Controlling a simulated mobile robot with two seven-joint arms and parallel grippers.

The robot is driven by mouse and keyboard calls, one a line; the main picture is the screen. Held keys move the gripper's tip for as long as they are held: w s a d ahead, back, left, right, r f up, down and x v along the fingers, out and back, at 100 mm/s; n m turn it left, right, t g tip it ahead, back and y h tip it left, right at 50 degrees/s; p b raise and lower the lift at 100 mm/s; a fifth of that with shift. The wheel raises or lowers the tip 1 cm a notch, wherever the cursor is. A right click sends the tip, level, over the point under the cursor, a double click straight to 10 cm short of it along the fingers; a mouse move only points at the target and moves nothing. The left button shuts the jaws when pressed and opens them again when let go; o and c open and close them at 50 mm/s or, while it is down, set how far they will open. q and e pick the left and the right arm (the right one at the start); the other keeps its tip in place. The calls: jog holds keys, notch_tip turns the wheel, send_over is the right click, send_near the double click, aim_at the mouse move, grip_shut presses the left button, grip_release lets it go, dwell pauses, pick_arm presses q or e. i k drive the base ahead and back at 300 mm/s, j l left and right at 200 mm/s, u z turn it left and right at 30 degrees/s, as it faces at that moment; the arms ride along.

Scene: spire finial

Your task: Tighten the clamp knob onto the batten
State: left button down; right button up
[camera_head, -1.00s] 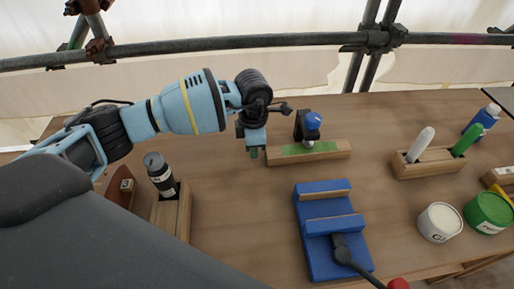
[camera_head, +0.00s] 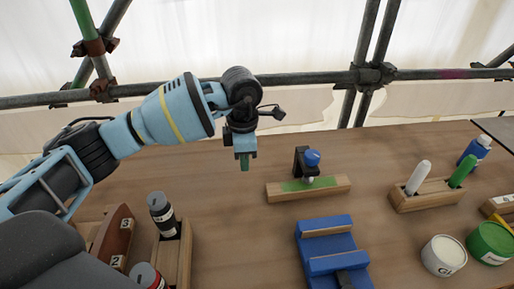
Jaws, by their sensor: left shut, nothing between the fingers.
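The clamp's lower end touches the green patch near the middle of the batten. My left gripper (camera_head: 244,164) is shut and empty. It points down to the left of the clamp, above and behind the batten's left end in the picture, apart from both. My right gripper is out of view.
A blue vise (camera_head: 318,238) stands in front of the batten. A wooden holder (camera_head: 430,198) with white and green markers, a white tin (camera_head: 444,256) and a green tin (camera_head: 490,243) are at right. A dark bottle (camera_head: 161,213) stands in a rack at left. Bare table lies between rack and batten.

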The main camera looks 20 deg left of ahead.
aim_at(312, 156)
jog(key=k+l, duration=0.3)
jog(key=k, duration=0.15)
jog(key=k+l, duration=0.3)
jog(key=k, duration=0.15)
